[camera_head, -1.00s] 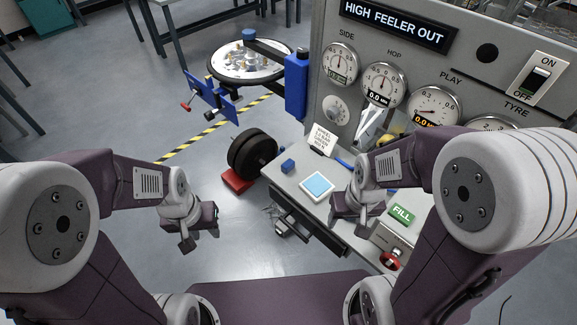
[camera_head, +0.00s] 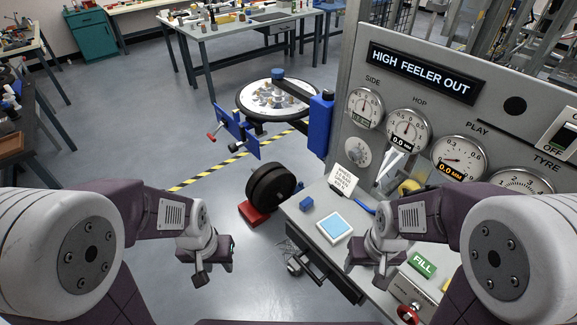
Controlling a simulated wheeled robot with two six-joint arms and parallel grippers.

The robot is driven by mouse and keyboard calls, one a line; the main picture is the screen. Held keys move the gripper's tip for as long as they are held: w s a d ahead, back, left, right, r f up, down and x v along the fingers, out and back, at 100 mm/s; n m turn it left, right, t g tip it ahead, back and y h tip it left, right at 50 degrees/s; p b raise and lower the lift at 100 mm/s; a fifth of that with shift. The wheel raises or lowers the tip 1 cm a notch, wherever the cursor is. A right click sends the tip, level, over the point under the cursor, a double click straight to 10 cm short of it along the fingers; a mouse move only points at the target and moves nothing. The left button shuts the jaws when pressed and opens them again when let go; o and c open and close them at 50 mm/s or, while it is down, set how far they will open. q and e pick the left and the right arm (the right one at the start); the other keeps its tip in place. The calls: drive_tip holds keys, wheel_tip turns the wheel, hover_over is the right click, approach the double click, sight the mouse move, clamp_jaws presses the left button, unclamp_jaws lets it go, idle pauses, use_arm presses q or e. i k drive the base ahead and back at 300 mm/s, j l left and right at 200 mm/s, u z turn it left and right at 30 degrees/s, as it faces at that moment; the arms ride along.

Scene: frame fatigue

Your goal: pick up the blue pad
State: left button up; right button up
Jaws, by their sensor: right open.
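The blue pad (camera_head: 335,224) is a light blue square with a white border, lying flat on the grey bench top. My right gripper (camera_head: 365,270) hangs over the bench just to the right of and nearer than the pad, apart from it. It is open, with nothing seen between its fingers. My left gripper (camera_head: 203,270) hangs over the open floor, well left of the bench. It points down and its jaw gap is not clear. No object shows in it.
A small dark blue block (camera_head: 306,204) and a propped white card (camera_head: 343,181) stand near the pad. A gauge panel (camera_head: 410,90) rises behind the bench. The green FILL label (camera_head: 422,264) is at right. A black wheel on a red block (camera_head: 254,214) sits left of the bench.

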sight(308, 203)
drive_tip(key=i+j+z, duration=0.25)
drive_tip(key=i+j, duration=0.15)
drive_tip(key=i+j+z, duration=0.25)
drive_tip(key=j, duration=0.3)
drive_tip(key=i+l, duration=0.05)
